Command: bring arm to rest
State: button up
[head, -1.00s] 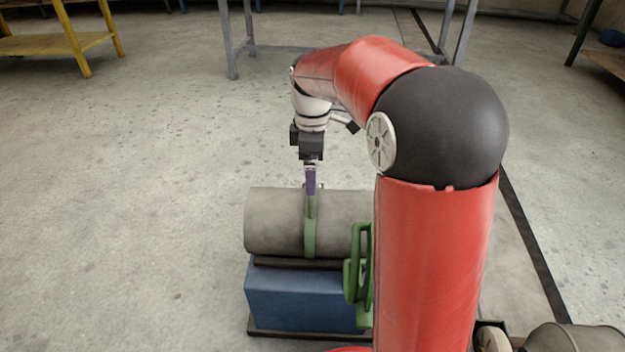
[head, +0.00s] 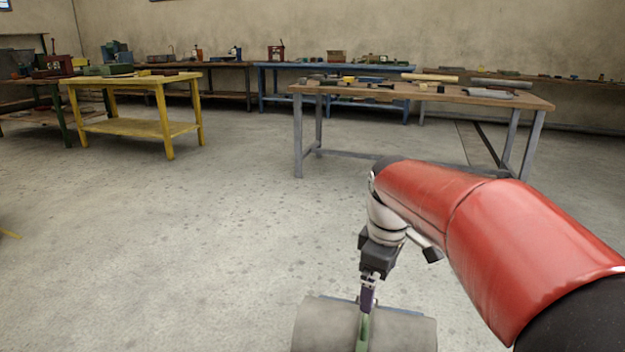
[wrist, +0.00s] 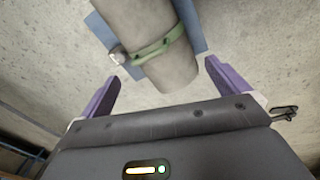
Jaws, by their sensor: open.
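My gripper (head: 367,290) hangs pointing down at the end of my red arm, over a grey roll (head: 318,326) at the bottom of the head view. In the wrist view my gripper (wrist: 162,70) shows two purple fingers spread wide apart, with nothing held between them. The grey roll (wrist: 168,72) lies beyond the fingertips there, with a green strap (wrist: 163,46) around it. The green strap (head: 363,334) also shows below the fingers in the head view. Whether a finger touches the roll or strap is unclear.
A blue support (wrist: 102,32) shows beside the roll. A wooden-topped table (head: 530,101) with tools and rolls stands ahead, a yellow table (head: 140,128) at left. Benches line the back wall. The concrete floor (head: 200,240) between is clear.

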jog(key=s+m+t+p, duration=0.2)
jog(key=s+m+t, duration=0.2)
jog(key=s+m, duration=0.7)
jog(key=shift+s+d+r+p, duration=0.15)
jog(key=shift+s+r+p, duration=0.2)
jog(key=shift+s, duration=3.4)
